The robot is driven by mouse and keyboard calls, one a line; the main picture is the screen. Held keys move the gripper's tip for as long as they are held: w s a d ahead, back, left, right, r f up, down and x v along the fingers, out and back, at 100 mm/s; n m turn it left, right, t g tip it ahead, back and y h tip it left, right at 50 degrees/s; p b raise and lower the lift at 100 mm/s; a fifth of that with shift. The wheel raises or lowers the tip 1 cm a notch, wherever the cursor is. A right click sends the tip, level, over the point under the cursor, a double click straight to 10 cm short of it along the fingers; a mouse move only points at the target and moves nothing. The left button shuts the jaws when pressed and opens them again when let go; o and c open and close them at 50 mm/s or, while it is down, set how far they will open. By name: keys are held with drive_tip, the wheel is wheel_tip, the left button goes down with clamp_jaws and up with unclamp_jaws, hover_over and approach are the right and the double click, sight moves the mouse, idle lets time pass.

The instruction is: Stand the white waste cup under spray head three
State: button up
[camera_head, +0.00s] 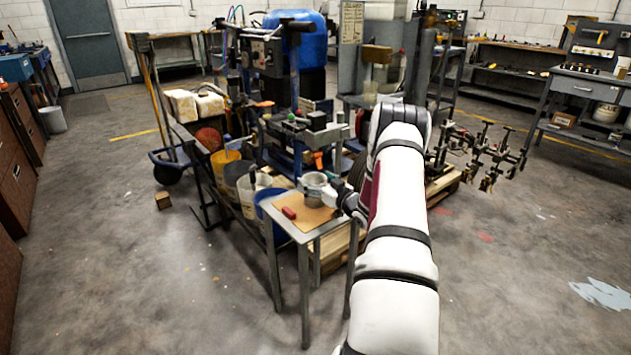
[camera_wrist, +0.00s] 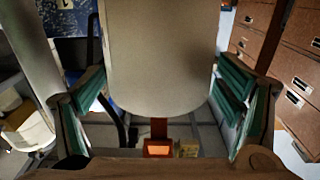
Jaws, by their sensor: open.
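A pale grey-white cup (camera_head: 313,182) stands on a brown pad on a small metal side table (camera_head: 330,226). It fills the upper middle of the wrist view (camera_wrist: 160,60). My gripper (camera_head: 333,192) is open at the cup's right side in the head view. In the wrist view its green-padded fingers (camera_wrist: 163,100) lie on either side of the cup; I cannot tell whether they touch it. The line striper (camera_head: 270,65) stands behind the table, with hoses and a blue tank. I cannot make out which spray head is number three.
A small red object (camera_head: 289,213) lies on the pad beside the cup. Several buckets, including a blue one (camera_head: 272,219), stand close behind the table's left side. A rack of clamps (camera_head: 483,153) stands to the right. The floor in front is mostly clear.

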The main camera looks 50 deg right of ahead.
drive_tip(key=shift+r, duration=0.2)
drive_tip(key=p+v, duration=0.2)
drive_tip(key=v, duration=1)
drive_tip(key=shift+s+f, duration=0.1)
